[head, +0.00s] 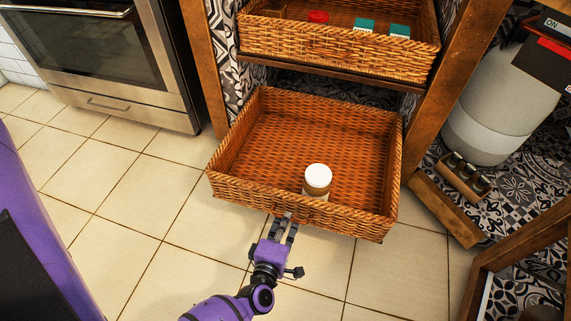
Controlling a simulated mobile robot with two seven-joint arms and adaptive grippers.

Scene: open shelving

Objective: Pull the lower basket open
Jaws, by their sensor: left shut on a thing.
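The lower basket (235,189) is brown wicker and stands pulled well out of the wooden shelf unit, over the tiled floor. A jar with a white lid (317,178) stands inside it near the front wall. My left gripper (285,222) is at the middle of the basket's front wall, shut on it; the fingertips are partly hidden at the wall. My right gripper is not in view.
The upper basket (330,45) sits in the shelf above, holding a red-topped item and green-topped items. A steel oven (95,55) stands at the left. A grey-white container (500,100) and a small rack of jars (463,178) are at the right. The floor in front is clear.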

